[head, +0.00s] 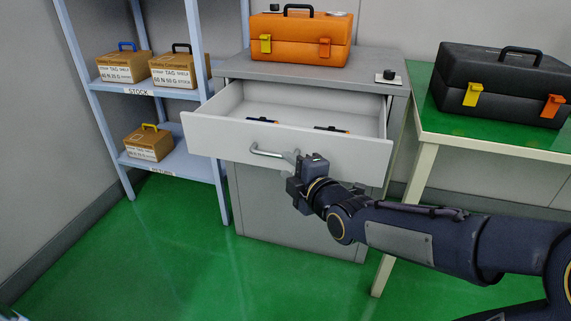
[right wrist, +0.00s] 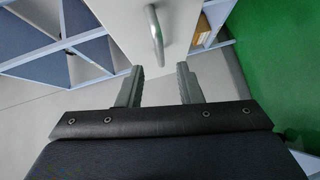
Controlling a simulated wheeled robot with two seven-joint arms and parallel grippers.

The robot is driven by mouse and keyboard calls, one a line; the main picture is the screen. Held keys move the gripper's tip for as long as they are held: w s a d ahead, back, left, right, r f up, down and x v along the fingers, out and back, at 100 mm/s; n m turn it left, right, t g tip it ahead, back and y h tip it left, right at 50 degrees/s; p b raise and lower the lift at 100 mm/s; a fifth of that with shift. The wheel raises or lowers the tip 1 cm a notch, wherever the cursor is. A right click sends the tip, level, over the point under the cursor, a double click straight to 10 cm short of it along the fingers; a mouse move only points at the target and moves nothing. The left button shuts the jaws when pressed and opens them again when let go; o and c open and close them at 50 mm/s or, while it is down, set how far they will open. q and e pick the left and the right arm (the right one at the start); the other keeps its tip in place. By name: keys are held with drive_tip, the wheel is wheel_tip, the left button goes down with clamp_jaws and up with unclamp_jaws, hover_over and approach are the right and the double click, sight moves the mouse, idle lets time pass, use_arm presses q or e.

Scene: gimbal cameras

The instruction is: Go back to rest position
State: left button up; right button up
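My right gripper (head: 297,168) is at the right end of the handle (head: 268,152) of the pulled-out drawer (head: 290,137). In the right wrist view the fingers of my right gripper (right wrist: 160,85) stand apart with nothing between them. The handle (right wrist: 154,35) lies just beyond the fingertips there, not between them. The drawer is open and holds two small dark items, partly hidden by its front panel. My left gripper is in neither view.
The drawer juts from a grey cabinet (head: 280,215) with an orange toolbox (head: 300,35) on top. A shelf rack (head: 175,165) with small boxes stands left. A green-topped table (head: 470,138) with a black toolbox (head: 500,85) stands right. Green floor (head: 180,260) is clear in front.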

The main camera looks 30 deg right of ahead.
drive_tip(key=s+a+f+m+g+y, duration=0.2)
drive_tip(key=s+a+f+m+g, duration=0.15)
drive_tip(key=s+m, duration=0.3)
drive_tip(key=s+a+f+m+g+y+p, duration=0.1)
drive_tip(key=s+a+f+m+g, duration=0.3)
drive_tip(key=s, duration=0.4)
drive_tip(key=s+a+f+m+g+y, duration=0.2)
drive_tip(key=s+a+m+g, duration=0.15)
drive_tip(key=s+m, duration=0.35)
wheel_tip(320, 180, up, 32)
drive_tip(key=p, duration=3.2)
drive_tip(key=shift+w+a+r, duration=0.2)
drive_tip(key=shift+a+r, duration=0.05)
drive_tip(key=shift+a, duration=0.05)
drive_tip(key=shift+s+d+t, duration=0.1)
drive_tip(key=shift+t, duration=0.2)
